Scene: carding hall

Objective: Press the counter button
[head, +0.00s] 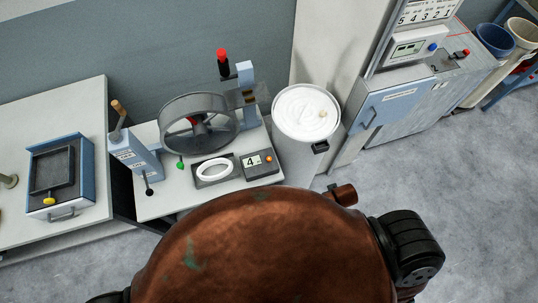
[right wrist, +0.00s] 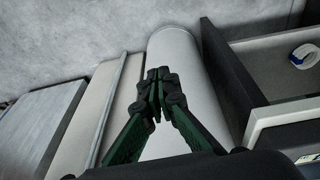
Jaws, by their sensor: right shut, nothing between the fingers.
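The counter (head: 258,166) is a small dark box on the near right part of the light bench in the head view. It has a white display reading 4 and a small orange button (head: 268,158) on its right side. My right gripper (right wrist: 157,90) shows in the right wrist view, its dark green fingers closed together with nothing between them. It is in front of a pale cylinder, and I cannot make out the button in that view. Neither gripper shows in the head view. My left gripper is in neither view.
On the bench (head: 165,204) stand a grey wheel (head: 200,122), a white ring (head: 216,173) in a dark tray, and levers with red, green and black knobs. A round can (head: 306,136) with white contents stands right of the counter. Open floor (head: 480,200) lies at right.

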